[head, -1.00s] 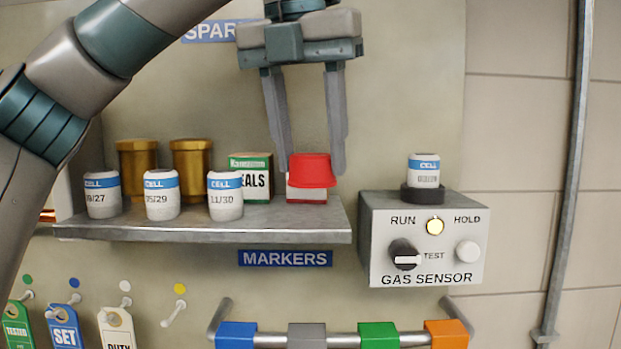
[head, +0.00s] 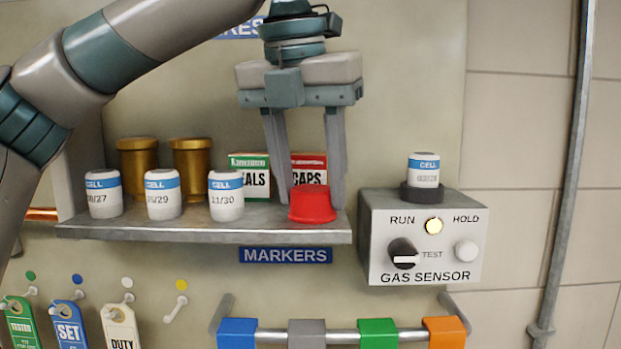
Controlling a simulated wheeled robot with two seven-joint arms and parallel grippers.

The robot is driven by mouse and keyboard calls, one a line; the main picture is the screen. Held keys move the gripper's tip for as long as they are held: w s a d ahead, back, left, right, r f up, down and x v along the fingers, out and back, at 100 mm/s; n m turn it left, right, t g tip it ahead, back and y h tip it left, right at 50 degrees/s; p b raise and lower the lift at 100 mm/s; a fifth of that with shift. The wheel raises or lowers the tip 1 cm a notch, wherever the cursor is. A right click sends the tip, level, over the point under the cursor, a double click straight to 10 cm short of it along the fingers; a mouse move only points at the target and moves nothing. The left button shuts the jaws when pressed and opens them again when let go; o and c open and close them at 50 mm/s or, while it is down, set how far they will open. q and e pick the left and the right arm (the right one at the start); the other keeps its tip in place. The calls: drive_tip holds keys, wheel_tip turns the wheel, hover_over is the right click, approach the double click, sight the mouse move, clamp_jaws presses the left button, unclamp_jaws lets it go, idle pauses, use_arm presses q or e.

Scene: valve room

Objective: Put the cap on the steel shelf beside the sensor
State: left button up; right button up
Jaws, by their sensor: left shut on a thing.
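The red cap (head: 312,206) is at the right end of the steel shelf (head: 200,231), at the level of the shelf top near its front edge. I cannot tell whether it fully rests there. My left gripper (head: 311,197) points down from above and is shut on the cap, one finger on each side. The gas sensor (head: 423,240) is on the wall just right of the shelf end, with a white cell (head: 423,170) in the dark ring on its top. My right gripper is not in view.
Three white cells (head: 164,194) stand on the shelf's left half, with two brass fittings (head: 191,171) behind. A seals box (head: 249,178) and a caps box (head: 309,169) stand behind the cap. Below are hanging tags (head: 69,325) and a rail with coloured markers (head: 378,333).

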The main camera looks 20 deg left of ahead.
use_arm(q)
drive_tip(key=o, duration=1)
drive_tip(key=shift+r, duration=0.1)
drive_tip(key=v, duration=1.2)
